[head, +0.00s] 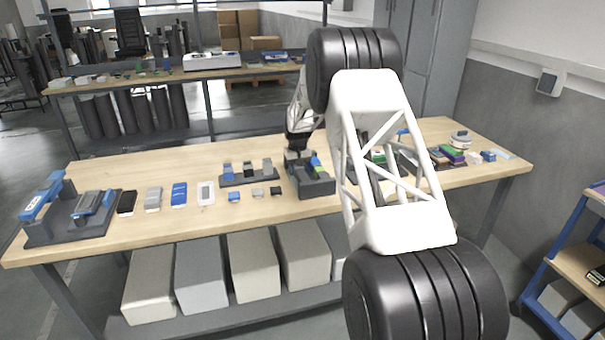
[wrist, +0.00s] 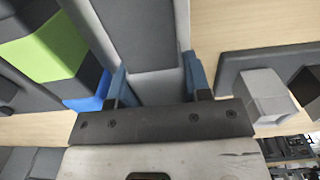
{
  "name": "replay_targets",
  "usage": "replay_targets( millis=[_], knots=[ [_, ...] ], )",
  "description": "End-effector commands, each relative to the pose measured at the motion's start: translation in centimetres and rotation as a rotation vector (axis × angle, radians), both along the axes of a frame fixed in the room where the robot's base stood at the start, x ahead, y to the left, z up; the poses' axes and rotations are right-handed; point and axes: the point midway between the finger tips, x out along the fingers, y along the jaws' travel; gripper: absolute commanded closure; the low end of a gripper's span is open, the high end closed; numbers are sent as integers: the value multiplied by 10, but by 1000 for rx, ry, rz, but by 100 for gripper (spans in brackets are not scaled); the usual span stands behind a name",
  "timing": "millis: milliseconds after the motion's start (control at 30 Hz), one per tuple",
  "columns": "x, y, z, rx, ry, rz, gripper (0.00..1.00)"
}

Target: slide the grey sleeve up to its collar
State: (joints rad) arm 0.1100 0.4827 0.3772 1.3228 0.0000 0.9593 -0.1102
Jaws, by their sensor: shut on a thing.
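My gripper (wrist: 157,84) is shut on the grey sleeve (wrist: 165,88), with one blue-padded finger against each side in the wrist view. A darker grey face (wrist: 135,30) runs on beyond the fingers. In the head view, my gripper (head: 297,150) is at the top of a dark grey stand (head: 318,190). The grey sleeve is mostly hidden there. A green and blue column (wrist: 45,50) stands beside it, at the left in the wrist view. I cannot make out the collar clearly.
A dark rack (head: 250,178) with several small blocks lies left of the stand. In the wrist view, a hollow light grey piece (wrist: 265,95) sits at the right. Phones and small boxes line the wooden table (head: 235,212). Its front strip is mostly clear.

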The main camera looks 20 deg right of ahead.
Motion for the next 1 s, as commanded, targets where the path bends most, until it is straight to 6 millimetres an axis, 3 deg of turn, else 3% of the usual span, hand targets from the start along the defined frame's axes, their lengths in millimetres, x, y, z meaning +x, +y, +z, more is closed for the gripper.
replay_targets(
  millis=[300, 800, 833, 933, 1000],
  knots=[
    [12, 0, 0, 0, -1, 0, 71],
    [13, 0, 0, 0, -2, 0, 71],
    [13, 0, 0, 0, -2, 0, 54],
    [13, 0, 0, 0, -2, 0, 39],
    [13, 0, 0, 0, -2, 0, 36]
  ],
)
